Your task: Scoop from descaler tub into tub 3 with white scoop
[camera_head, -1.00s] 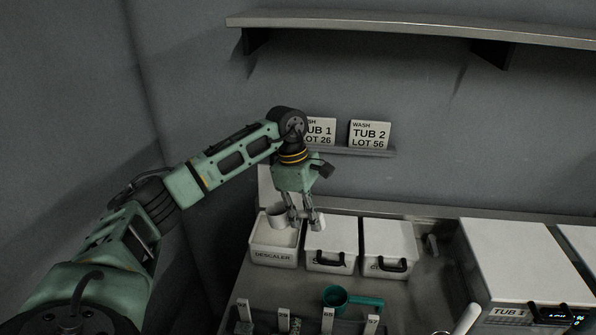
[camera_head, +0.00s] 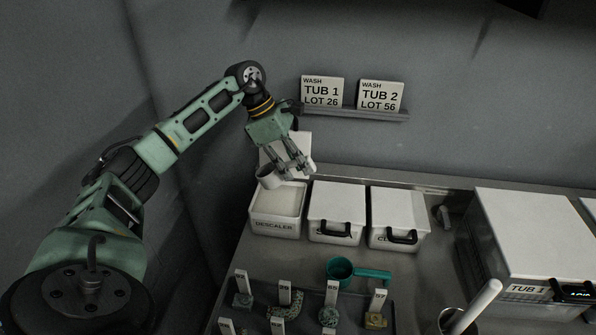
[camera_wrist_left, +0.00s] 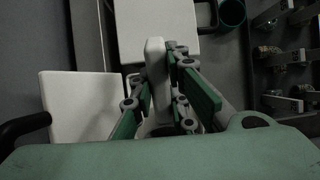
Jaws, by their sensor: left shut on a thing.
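My left gripper (camera_head: 297,170) is shut on the handle of the white scoop (camera_head: 268,178). The scoop's cup hangs to the left of the fingers, above the back of the open descaler tub (camera_head: 276,227), and looks slightly tilted. I cannot tell what is in the cup. The descaler tub is white, labelled at the front, with pale contents inside. In the left wrist view the white handle (camera_wrist_left: 155,62) stands between the fingers (camera_wrist_left: 165,90). No tub labelled 3 shows; a big lidded box at the right is labelled Tub 1 (camera_head: 527,290). My right gripper is out of view.
Two white lidded tubs with black handles (camera_head: 336,207) (camera_head: 397,209) stand right of the descaler. A teal scoop (camera_head: 342,269) lies in front of them. A rack of labelled stones (camera_head: 285,298) is at the front. Wash cards (camera_head: 322,91) stand on a wall ledge.

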